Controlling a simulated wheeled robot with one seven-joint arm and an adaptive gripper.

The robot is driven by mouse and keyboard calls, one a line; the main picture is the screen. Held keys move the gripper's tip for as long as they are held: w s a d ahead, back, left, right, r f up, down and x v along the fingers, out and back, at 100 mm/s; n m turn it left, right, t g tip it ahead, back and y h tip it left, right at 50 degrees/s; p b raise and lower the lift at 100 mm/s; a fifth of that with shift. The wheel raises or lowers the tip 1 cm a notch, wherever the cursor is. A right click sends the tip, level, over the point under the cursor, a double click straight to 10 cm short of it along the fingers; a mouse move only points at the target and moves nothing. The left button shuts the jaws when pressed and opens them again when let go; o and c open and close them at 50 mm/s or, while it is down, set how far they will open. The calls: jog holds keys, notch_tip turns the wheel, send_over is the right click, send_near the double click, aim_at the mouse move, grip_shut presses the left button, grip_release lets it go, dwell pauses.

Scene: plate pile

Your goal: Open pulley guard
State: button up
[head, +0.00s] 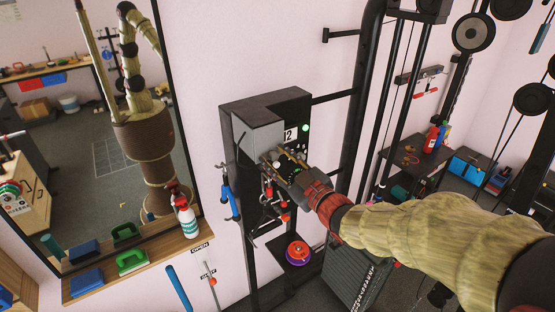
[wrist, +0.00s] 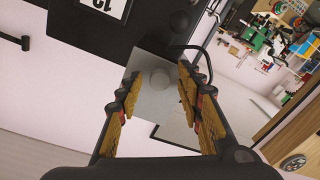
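The pulley guard looks like the grey panel (head: 262,138) on the front of a black upright machine housing. In the wrist view this grey plate (wrist: 152,102) carries a round grey knob (wrist: 160,78). My gripper (head: 280,163) is in front of the housing. In the wrist view its yellow-padded fingers (wrist: 161,74) are spread, one on each side of the knob in the picture. A gap shows between the knob and both fingers. How far the fingertips are from the plate in depth is unclear. The gripper hides part of the panel in the head view.
Black frame posts (head: 362,110) rise at right.

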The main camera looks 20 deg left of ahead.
jog(key=shift+c, duration=1.2)
grip_shut()
